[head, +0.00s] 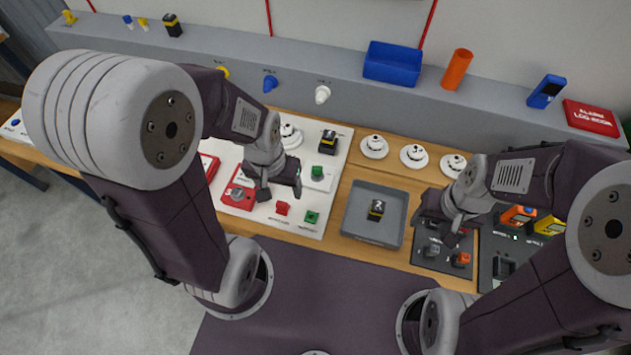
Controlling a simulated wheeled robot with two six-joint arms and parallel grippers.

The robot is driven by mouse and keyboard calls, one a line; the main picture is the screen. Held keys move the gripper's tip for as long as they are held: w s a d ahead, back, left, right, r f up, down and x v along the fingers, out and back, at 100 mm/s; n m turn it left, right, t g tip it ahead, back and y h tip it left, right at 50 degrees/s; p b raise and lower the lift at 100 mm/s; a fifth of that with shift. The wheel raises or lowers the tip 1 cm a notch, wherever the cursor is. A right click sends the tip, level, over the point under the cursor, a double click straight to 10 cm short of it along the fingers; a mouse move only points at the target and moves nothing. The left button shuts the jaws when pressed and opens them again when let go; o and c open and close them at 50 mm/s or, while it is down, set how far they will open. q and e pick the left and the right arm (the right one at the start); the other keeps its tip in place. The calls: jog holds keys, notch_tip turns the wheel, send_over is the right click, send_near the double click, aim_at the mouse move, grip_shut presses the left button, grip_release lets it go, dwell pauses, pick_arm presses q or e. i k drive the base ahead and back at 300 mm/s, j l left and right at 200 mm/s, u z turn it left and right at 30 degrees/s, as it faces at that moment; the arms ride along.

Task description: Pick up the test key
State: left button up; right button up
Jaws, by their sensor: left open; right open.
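I cannot clearly make out which small item is the test key. My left gripper (280,192) is open above the white panel (330,190), and its fingers hide part of that panel. Just left of it is a red square unit (238,196) with a grey round part. A small red piece (282,208) and a green piece (312,217) sit on the panel in front of the gripper. My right gripper (438,228) is open above the dark panel at right, right of the tray.
Several white round detectors (414,156) line the table behind the tray. On the grey ledge stand a blue bin (392,64), an orange cylinder (457,69), a blue device (546,91) and a red log book (591,117). Orange and yellow devices (518,215) lie at far right.

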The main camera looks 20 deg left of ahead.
aim_at(317, 171)
jog(key=k+j+z, duration=0.15)
jog(key=j+z, duration=0.25)
jog(key=k+j+z, duration=0.2)
jog(key=z, duration=0.2)
jog(key=k+j+z, duration=0.25)
jog(key=z, duration=0.2)
jog(key=k+j+z, duration=0.25)
jog(key=z, duration=0.15)
jog(key=j+z, duration=0.45)
jog(key=k+j+z, duration=0.1)
jog(key=j+z, duration=0.35)
jog(key=j, duration=0.1)
